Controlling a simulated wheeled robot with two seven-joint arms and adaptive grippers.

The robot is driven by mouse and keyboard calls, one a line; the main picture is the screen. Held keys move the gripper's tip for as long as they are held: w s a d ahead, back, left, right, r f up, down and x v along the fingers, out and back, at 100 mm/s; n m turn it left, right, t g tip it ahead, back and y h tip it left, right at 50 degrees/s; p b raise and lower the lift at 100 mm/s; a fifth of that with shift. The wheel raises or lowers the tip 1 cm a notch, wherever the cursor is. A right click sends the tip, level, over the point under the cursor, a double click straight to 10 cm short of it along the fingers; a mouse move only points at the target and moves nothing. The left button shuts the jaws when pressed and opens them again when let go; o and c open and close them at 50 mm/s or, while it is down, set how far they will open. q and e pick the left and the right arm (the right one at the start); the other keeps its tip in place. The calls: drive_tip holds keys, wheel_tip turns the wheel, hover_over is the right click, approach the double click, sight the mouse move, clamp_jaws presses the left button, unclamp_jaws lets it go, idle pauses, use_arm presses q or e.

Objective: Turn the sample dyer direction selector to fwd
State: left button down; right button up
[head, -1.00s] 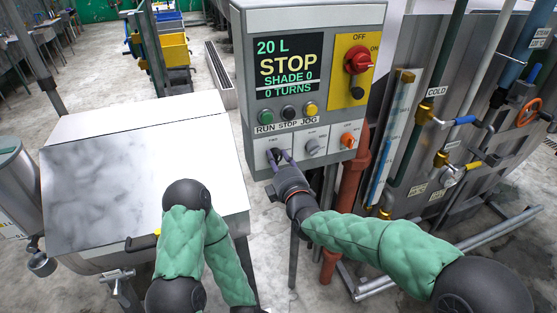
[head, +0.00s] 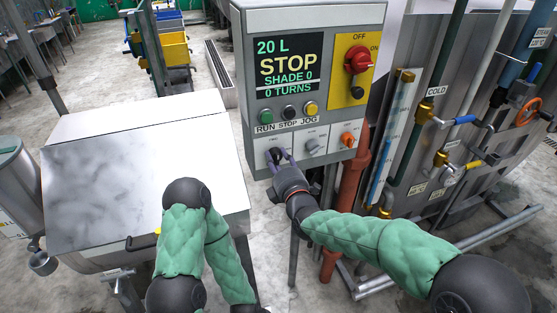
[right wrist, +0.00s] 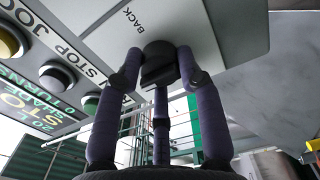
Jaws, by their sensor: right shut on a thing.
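The sample dyer's control box (head: 262,182) stands at the centre of the head view. Its direction selector is a black knob at the lower left of the panel (head: 276,155), largely covered by my right gripper. In the right wrist view the black selector knob (right wrist: 158,65) sits between the purple-grey fingers, with the word BACK beside it. My right gripper (head: 280,158) is shut on this knob; the grip also shows in the wrist view (right wrist: 160,75). The knob's pointing direction cannot be told. My left arm bends at the lower left; its gripper is out of view.
The display (head: 286,67) reads STOP, 0 TURNS. RUN, STOP and JOG buttons (head: 288,113) sit just above the selector. A grey knob (head: 313,146) and orange switch (head: 348,139) are to its right. A red pipe (head: 352,190) runs close beside the box.

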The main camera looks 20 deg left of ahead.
drive_tip(key=o, duration=1)
drive_tip(key=shift+s+a+r, duration=0.1)
drive_tip(key=shift+a+r, duration=0.15)
drive_tip(key=shift+r, duration=0.05)
drive_tip(key=shift+o, duration=0.7)
drive_tip(key=shift+a+f, duration=0.15)
drive_tip(key=shift+d+f, duration=0.1)
drive_tip(key=shift+d, duration=0.15)
drive_tip(key=v, duration=1.2)
drive_tip(key=shift+a, duration=0.1)
